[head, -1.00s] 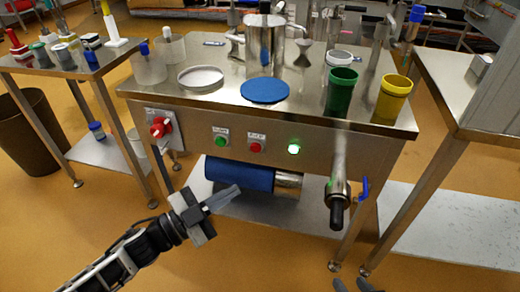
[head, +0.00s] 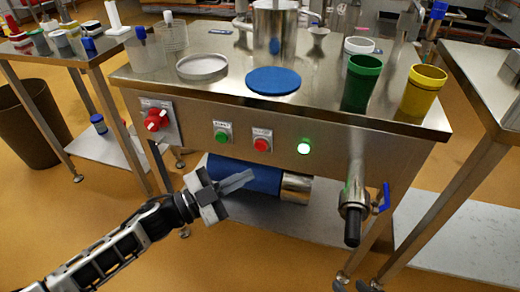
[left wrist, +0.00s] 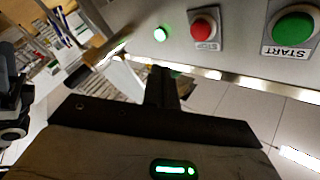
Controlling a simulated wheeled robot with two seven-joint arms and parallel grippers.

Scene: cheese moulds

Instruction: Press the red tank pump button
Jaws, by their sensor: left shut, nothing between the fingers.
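The red button (head: 262,144) is on the front panel of the steel table, between the green START button (head: 222,137) and a lit green lamp (head: 304,148). The red button also shows in the left wrist view (left wrist: 203,29), where the panel appears upside down. My left gripper (head: 250,176) is shut and empty, in front of the blue cylinder under the panel. Its tips are below the red button and apart from it. In the left wrist view the gripper fingers (left wrist: 163,85) point toward the panel's lower edge. My right gripper is not clearly seen.
A red rotary switch (head: 156,119) is at the panel's left. A pipe with a blue-handled valve (head: 353,210) sticks out at the right. The blue cylinder (head: 252,177) hangs below the panel. A green cup (head: 361,83) and a yellow cup (head: 422,90) stand on top.

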